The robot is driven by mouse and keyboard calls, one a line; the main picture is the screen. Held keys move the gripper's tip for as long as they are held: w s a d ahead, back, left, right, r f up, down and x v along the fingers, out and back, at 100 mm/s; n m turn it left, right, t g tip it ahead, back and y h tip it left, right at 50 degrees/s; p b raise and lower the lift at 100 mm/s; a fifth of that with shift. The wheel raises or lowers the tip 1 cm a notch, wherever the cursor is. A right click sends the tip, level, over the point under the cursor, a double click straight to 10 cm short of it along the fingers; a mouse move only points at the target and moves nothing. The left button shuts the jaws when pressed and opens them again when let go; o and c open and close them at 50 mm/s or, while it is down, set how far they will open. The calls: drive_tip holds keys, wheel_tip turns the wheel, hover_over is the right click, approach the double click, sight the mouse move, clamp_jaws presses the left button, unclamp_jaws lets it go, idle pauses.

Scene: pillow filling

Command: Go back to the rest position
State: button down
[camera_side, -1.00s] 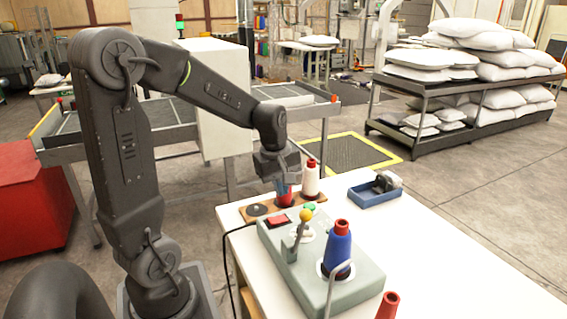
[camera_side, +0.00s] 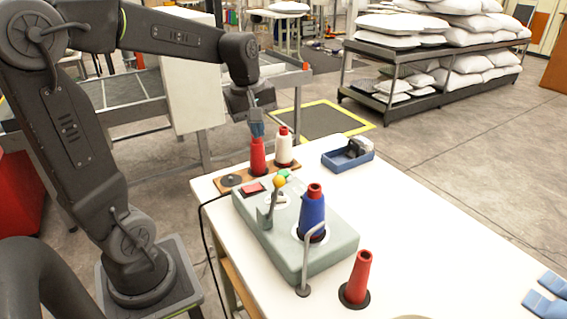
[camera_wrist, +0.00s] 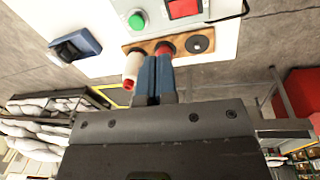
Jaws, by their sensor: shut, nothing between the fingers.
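My gripper (camera_side: 257,128) is shut and empty, pointing down above the red spool (camera_side: 258,158) on the wooden strip. Its blue fingers (camera_wrist: 154,75) also show closed together in the wrist view, with the red spool's top (camera_wrist: 165,48) just past their tips. In the side view the fingertips look slightly above the spool; I cannot tell whether they touch it. My arm reaches across from the left, over the back corner of the white table (camera_side: 420,220).
A white spool (camera_side: 284,150) with a red top stands beside the red one. A grey-green machine (camera_side: 330,248) carries a blue spool (camera_side: 313,212), a yellow-knobbed lever (camera_side: 279,183) and buttons. A blue tray (camera_side: 348,159) and another red spool (camera_side: 357,278) stand on the table.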

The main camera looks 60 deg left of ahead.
drive_tip(key=s+d+m+t, duration=0.3)
drive_tip(key=s+d+m, duration=0.7)
drive_tip(key=d+m, duration=0.3)
drive_tip(key=m, duration=0.3)
drive_tip(key=shift+s+d+t, duration=0.2)
drive_tip(key=shift+d+t, duration=0.2)
